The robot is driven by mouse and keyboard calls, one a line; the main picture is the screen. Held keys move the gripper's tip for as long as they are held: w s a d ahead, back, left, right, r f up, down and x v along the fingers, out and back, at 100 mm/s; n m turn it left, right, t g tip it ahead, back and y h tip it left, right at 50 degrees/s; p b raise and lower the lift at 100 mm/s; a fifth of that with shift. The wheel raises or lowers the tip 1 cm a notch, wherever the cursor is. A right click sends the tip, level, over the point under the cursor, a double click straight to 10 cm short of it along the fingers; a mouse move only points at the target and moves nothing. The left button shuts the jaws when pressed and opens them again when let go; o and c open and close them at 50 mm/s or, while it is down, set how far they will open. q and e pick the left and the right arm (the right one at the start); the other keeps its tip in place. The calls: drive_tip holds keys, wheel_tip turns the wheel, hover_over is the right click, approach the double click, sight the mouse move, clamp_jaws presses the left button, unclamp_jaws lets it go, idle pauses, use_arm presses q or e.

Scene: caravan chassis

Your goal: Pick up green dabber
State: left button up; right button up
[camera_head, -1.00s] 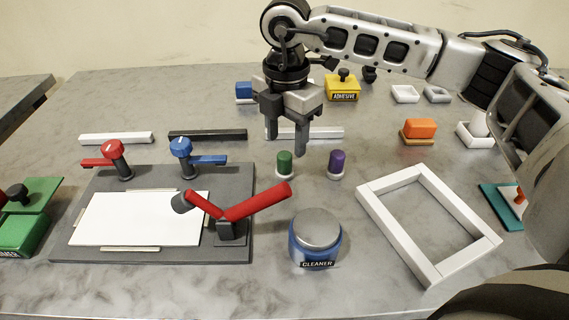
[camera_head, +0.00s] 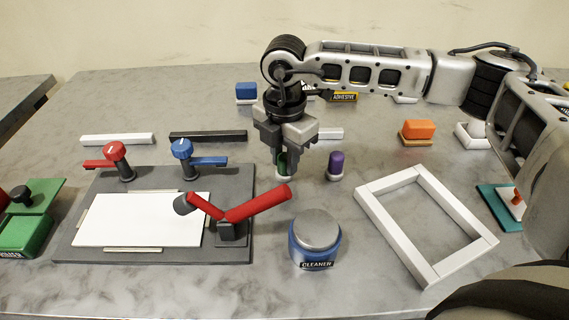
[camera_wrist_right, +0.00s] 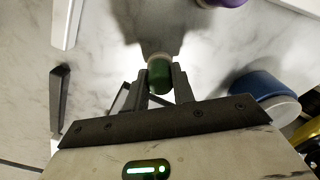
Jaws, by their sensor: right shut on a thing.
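The green dabber (camera_head: 282,162) stands on the table behind the red jointed arm, its pale base near the tabletop. My right gripper (camera_head: 280,168) points down around it, mostly covering its upper part in the head view. In the right wrist view, the green dabber (camera_wrist_right: 160,75) sits between the two dark fingers of my right gripper (camera_wrist_right: 162,85), which is shut on it. I cannot tell whether its base touches the table. My left gripper is in neither view.
A purple dabber (camera_head: 336,165) stands close to the right. A blue cleaner jar (camera_head: 315,240) and the red jointed arm (camera_head: 258,202) are in front. A white frame (camera_head: 375,215) lies at the right. A white bar (camera_head: 330,133) lies behind my gripper.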

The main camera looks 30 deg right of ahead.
sight(285, 156)
wheel_tip(285, 156, up, 10)
drive_tip(key=shift+b, duration=0.45)
drive_tip(key=shift+o, duration=0.7)
idle(2.0)
